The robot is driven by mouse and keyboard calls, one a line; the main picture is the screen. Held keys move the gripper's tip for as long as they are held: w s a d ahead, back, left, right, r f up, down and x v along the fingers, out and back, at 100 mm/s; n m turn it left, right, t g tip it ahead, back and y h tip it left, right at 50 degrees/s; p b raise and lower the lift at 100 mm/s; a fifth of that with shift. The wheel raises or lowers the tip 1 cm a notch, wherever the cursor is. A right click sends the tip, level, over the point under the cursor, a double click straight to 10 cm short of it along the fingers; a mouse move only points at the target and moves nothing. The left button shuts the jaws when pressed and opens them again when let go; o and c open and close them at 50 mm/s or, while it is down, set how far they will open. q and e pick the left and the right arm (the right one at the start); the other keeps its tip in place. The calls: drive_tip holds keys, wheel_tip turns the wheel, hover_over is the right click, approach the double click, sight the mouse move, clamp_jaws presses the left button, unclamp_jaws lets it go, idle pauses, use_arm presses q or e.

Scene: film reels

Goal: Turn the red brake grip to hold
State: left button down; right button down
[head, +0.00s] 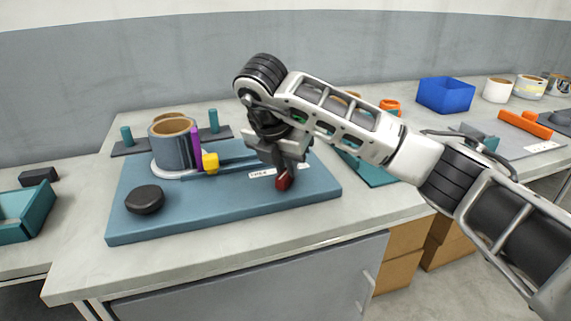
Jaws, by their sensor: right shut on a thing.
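The red brake grip (284,182) is at the right part of a blue board (220,210) on the bench. My right gripper (281,170) points down over it and is shut on it. The fingers hide the upper part of the grip, so its exact angle is hard to tell. A white label strip (262,174) lies on the board beside the grip, partly hidden, and its lettering is too small to read. My left gripper is not in view.
On the board stand a grey-blue cylinder (172,150), a purple upright strip (196,149), a yellow block (210,163) and a black knob (145,199). A teal tray (25,215) is at left. A blue bin (445,95) and white cups (497,90) are at the back right.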

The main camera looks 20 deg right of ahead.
drive_tip(key=c, duration=1.4)
unclamp_jaws()
use_arm(q)
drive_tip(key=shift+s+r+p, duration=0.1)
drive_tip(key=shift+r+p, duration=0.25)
drive_tip(key=shift+p, duration=0.9)
use_arm(e)
drive_tip(key=v, duration=1.6)
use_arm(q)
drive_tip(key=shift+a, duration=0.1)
use_arm(e)
drive_tip(key=shift+w, duration=0.1)
